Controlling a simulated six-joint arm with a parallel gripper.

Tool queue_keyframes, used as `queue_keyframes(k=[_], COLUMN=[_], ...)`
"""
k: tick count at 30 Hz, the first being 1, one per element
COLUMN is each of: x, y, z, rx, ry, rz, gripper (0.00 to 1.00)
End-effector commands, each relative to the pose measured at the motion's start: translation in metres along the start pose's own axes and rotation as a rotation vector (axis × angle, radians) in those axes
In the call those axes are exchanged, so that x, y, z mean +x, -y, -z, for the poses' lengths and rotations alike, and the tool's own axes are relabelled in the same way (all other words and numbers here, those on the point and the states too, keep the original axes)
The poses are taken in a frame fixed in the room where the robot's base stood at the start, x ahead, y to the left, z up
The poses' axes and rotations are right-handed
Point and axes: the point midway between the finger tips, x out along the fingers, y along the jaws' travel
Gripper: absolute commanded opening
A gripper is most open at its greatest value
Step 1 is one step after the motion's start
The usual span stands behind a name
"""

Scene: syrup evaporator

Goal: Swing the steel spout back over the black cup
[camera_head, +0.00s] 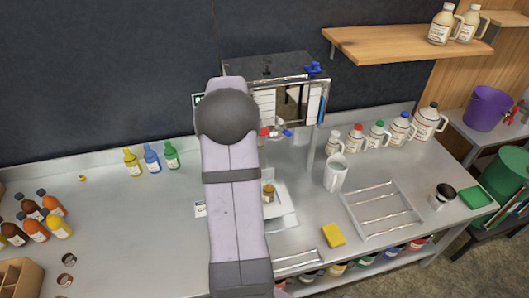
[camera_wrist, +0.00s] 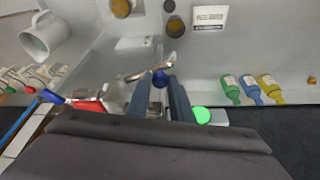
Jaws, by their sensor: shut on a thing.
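The steel spout (camera_wrist: 146,70) shows in the wrist view as a bent bright pipe, its end near my fingertips. A dark round cup (camera_wrist: 175,25), likely the black cup, stands on the counter above the spout's end in the wrist view. A cup with amber contents (camera_wrist: 120,8) stands to its left; it also shows in the head view (camera_head: 268,192). In the head view my arm hides the gripper and most of the spout.
The steel evaporator (camera_head: 290,75) stands behind my arm, with red (camera_head: 264,131) and blue (camera_head: 287,133) valve handles. Small coloured bottles (camera_head: 152,160) stand to the left.

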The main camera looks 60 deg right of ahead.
Motion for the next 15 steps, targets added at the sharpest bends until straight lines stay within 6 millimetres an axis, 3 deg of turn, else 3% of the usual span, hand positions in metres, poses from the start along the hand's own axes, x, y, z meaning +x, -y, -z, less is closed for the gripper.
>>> queue_keyframes(k=[15], x=[0.0023], y=[0.0053], z=[0.0088], rx=[-0.002], ry=[0.0], rz=[0.001], gripper=[0.06])
